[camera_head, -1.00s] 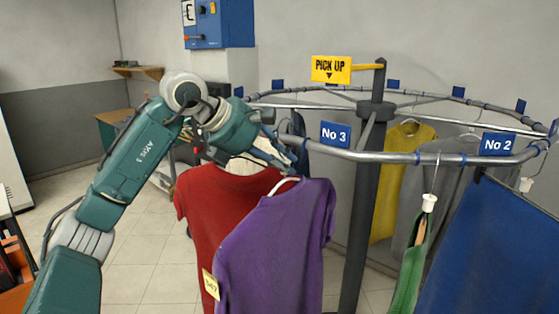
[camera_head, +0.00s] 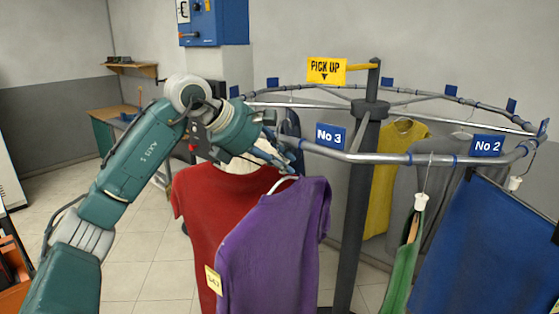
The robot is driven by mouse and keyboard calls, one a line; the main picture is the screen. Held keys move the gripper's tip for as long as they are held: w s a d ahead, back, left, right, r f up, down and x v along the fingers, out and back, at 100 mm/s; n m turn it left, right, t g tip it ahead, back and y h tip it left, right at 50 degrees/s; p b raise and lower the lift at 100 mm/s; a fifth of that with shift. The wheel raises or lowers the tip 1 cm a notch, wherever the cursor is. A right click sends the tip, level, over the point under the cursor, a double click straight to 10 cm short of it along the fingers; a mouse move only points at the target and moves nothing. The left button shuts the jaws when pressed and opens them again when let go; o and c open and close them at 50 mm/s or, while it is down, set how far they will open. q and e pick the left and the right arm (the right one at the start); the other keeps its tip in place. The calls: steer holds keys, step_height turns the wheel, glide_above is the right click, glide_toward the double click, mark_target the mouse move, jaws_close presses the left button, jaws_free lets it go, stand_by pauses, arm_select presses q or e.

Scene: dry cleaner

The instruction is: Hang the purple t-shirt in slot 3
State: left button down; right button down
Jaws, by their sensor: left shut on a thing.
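The purple t-shirt (camera_head: 275,245) hangs on a white hanger (camera_head: 283,184), with a yellow tag (camera_head: 214,281) at its left edge. My left gripper (camera_head: 284,166) is shut at the top of this hanger, just below the rail (camera_head: 350,157) and left of the blue No 3 sign (camera_head: 331,136). The hanger's hook is hidden by the gripper, so I cannot tell whether it touches the rail. A red t-shirt (camera_head: 195,215) hangs just behind the purple one. My right gripper does not show.
The round rail carries a No 2 sign (camera_head: 487,146), a green garment (camera_head: 405,262) and a blue garment (camera_head: 480,250) at right. A yellow shirt (camera_head: 384,185) hangs at the back. A dark post (camera_head: 355,215) stands in the middle, with a yellow PICK UP sign (camera_head: 326,71).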

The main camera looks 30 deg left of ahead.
mark_target(287, 181)
arm_select(q)
steer(key=shift+w+a+r+t, duration=0.1)
steer(key=shift+w+r+t, duration=0.2)
steer(key=shift+r, duration=0.4)
steer(key=shift+f, duration=0.15)
steer(key=shift+f+b, duration=0.3)
steer(key=shift+f, duration=0.2)
steer(key=shift+w+d+f+b, duration=0.2)
steer(key=shift+w+f+b, duration=0.15)
steer(key=shift+w+f, duration=0.4)
steer(key=shift+s+f, duration=0.15)
steer(key=shift+f, duration=0.15)
steer(key=shift+d+f, duration=0.2)
steer(key=shift+f, duration=0.1)
steer(key=shift+a+f+b, duration=0.1)
steer(key=shift+f+b, duration=0.05)
steer(key=shift+b, duration=0.15)
